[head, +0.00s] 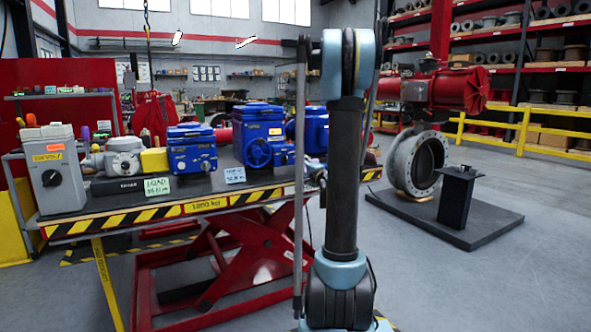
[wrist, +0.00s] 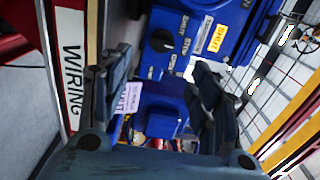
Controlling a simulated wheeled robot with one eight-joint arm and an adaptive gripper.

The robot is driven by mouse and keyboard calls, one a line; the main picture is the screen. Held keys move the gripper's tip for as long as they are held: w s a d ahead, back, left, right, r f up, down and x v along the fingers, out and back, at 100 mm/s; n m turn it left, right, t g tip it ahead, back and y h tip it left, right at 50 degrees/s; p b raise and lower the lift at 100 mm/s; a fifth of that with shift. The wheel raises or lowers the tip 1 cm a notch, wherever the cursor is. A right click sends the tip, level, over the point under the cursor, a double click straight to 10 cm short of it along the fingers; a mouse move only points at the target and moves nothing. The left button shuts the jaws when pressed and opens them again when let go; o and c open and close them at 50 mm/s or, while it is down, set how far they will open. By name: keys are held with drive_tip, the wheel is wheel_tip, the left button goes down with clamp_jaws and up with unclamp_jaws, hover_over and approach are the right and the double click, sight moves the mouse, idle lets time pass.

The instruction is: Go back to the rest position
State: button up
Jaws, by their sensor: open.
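My gripper (wrist: 155,105) shows in the wrist view with its two dark fingers spread apart, open and with nothing held between them. Beyond the fingers is a blue actuator (wrist: 185,45) with a black knob and a yellow label. A smaller blue housing (wrist: 160,110) shows in the gap between the fingers; I cannot tell whether anything touches it. Blue actuators (head: 258,135) and (head: 192,147), also blue, stand on the lift table (head: 190,200).
A grey control box (head: 52,170) stands at the table's left end. To the right, a flanged valve (head: 418,162) and a black pedestal (head: 457,197) sit on a dark floor plate (head: 490,225). Yellow railing (head: 540,135) and shelves lie behind. The right foreground floor is clear.

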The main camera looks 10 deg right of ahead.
drive_tip(key=shift+s+d, duration=0.1)
drive_tip(key=shift+s, duration=0.25)
drive_tip(key=s+a+f+n+g, duration=0.2)
drive_tip(key=s+a+n+g, duration=0.15)
drive_tip(key=s, duration=0.35)
drive_tip(key=s+a+f+n+g+y, duration=0.1)
drive_tip(key=s+a+f+n+g, duration=0.15)
drive_tip(key=s+a, duration=0.35)
drive_tip(key=s+a+f+n+g, duration=0.2)
drive_tip(key=s+a+n+g, duration=0.15)
drive_tip(key=s, duration=0.45)
drive_tip(key=s+d+f+n+g+h, duration=0.1)
drive_tip(key=s+d+f+h, duration=0.1)
drive_tip(key=s, duration=0.6)
drive_tip(key=s+d+f+n+g+h, duration=0.2)
drive_tip(key=s+d+f, duration=0.2)
drive_tip(key=s, duration=0.4)
drive_tip(key=s+d+f+n+g+h, duration=0.2)
drive_tip(key=s+d+f, duration=0.1)
drive_tip(key=s, duration=0.5)
drive_tip(key=shift+f+h, duration=0.3)
drive_tip(key=shift+f, duration=0.4)
